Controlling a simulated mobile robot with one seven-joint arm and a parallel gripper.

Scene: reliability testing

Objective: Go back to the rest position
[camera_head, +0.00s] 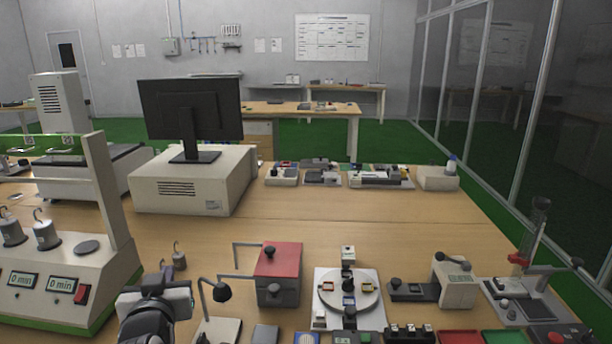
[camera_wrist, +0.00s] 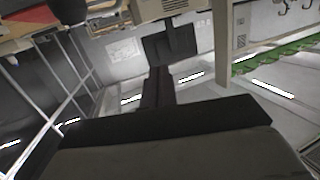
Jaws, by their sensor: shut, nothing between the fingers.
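My arm's end shows at the bottom left of the head view, with my gripper (camera_head: 166,272) low over the front of the wooden bench (camera_head: 400,228). In the wrist view my gripper (camera_wrist: 157,76) is a dark narrow shape rising from the dark wrist body. It is shut and empty. The wrist picture is turned over, with the monitor (camera_wrist: 168,42) hanging at its top.
The test station (camera_head: 50,275) stands close on the left. A red-topped box (camera_head: 278,262), a white round dial plate (camera_head: 348,290) and a beige device (camera_head: 455,283) line the front. A monitor (camera_head: 190,108) stands on a beige case (camera_head: 190,182). The bench middle is clear.

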